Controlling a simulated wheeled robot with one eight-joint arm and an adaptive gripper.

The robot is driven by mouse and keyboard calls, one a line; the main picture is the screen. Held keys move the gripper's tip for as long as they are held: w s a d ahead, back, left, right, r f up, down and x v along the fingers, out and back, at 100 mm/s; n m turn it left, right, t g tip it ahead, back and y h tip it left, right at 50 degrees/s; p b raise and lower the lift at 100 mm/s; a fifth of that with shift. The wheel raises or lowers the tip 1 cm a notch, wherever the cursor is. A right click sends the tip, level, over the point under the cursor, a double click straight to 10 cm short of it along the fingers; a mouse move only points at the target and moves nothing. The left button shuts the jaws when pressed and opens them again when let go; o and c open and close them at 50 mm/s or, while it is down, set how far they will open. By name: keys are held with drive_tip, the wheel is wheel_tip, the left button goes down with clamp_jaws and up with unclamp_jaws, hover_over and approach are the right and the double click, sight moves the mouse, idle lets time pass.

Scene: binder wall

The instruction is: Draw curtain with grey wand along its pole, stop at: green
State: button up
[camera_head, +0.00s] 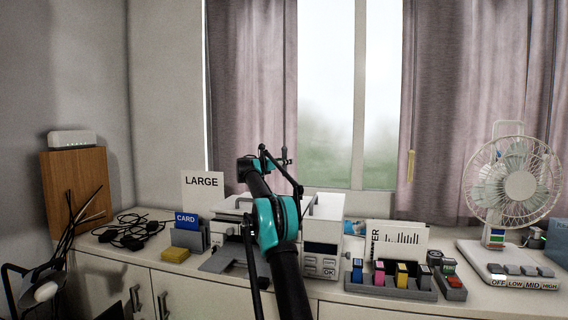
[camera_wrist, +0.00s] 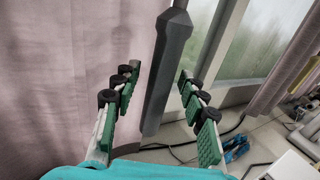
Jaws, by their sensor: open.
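The grey wand (camera_wrist: 168,62) hangs upright in the wrist view, thick with a pointed shoulder near the top. My gripper (camera_wrist: 158,78) is open, with its green-padded fingers on either side of the wand and gaps showing on both sides. The pinkish-grey left curtain (camera_head: 252,75) hangs behind my gripper; it fills the left of the wrist view (camera_wrist: 60,70). In the head view my arm partly hides the wand's area. The pole and any green mark on it are out of view above.
A right curtain (camera_head: 445,100) carries a yellow wand (camera_head: 410,167). Window glass (camera_head: 330,80) lies between the curtains. Below stand a LARGE sign (camera_head: 202,187), a printer (camera_head: 322,240), colored cartridges (camera_head: 379,273) and a fan (camera_head: 515,185) on the cabinet top.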

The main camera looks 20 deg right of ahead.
drive_tip(key=v, duration=1.2)
